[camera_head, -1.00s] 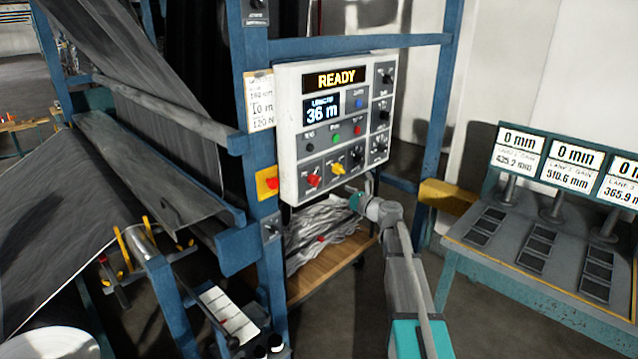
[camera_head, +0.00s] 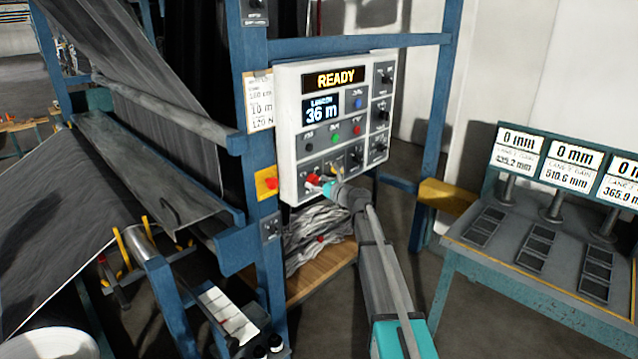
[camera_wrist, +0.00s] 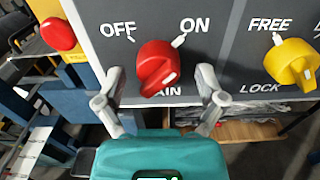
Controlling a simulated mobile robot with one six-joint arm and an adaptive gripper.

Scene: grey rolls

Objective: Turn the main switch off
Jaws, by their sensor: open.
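The main switch is a red rotary knob (camera_wrist: 158,66) on the grey lower part of the control panel (camera_head: 291,120), between OFF and ON labels. A thick white mark shows on its ON side; I cannot tell for certain how the knob is set. It also shows in the head view (camera_head: 312,181), partly behind my gripper. My gripper (camera_wrist: 158,76) is open in front of the knob, one finger on the left and one on the right. Both fingers look apart from the knob. The word under the knob is partly covered.
A yellow FREE/LOCK knob (camera_wrist: 291,63) sits close on the right. A red button on a yellow plate (camera_head: 266,183) is at the left on the blue post. The panel display (camera_head: 335,79) reads READY. A gauge table (camera_head: 560,265) stands at the right.

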